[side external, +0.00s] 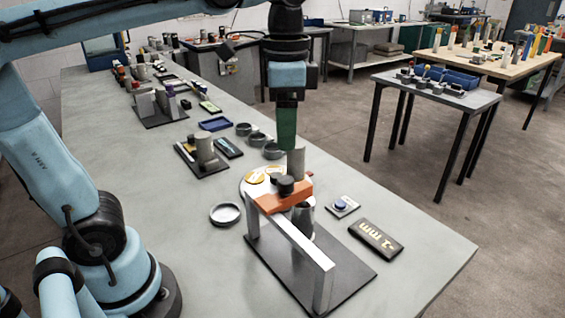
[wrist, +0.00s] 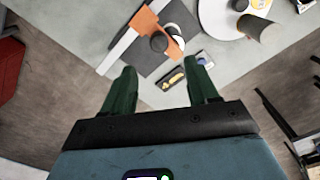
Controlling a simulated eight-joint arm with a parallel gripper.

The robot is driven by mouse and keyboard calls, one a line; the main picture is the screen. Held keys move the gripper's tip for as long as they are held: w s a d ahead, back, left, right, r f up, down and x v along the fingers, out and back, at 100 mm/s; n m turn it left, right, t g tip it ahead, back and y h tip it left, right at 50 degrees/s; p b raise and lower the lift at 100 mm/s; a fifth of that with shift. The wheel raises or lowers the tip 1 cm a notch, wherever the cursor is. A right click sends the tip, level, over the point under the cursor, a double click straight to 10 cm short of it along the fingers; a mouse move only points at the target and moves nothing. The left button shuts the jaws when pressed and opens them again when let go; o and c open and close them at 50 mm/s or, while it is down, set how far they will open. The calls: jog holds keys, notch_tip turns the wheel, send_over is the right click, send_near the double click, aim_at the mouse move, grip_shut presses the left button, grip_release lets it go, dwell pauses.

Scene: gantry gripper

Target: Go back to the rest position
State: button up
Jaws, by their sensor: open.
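My gripper (side external: 287,148) points down above the bench, with green fingers. In the wrist view my gripper (wrist: 160,88) shows its two green fingers apart with nothing between them. Below and near it in the side view is a small gantry frame (side external: 318,258) with metal rails on a dark base plate and an orange crosspiece (side external: 268,201). The orange crosspiece also shows in the wrist view (wrist: 143,22). A grey cylinder (side external: 296,162) stands just below the fingertips in the side view, on or by a round white plate (side external: 248,186). Whether the fingers touch it is hard to tell there; the wrist view shows it apart.
A grey ring (side external: 225,214), a blue-button pad (side external: 342,206) and a black "-1 mm" block (side external: 375,241) lie around the gantry. Several more fixtures and rings stand farther back along the bench (side external: 130,185). The near right bench corner is clear.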

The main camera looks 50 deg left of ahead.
aim_at(285, 179)
notch_tip(285, 179, down, 10)
jog(key=shift+r, duration=0.15)
dwell(0.4)
dwell(1.7)
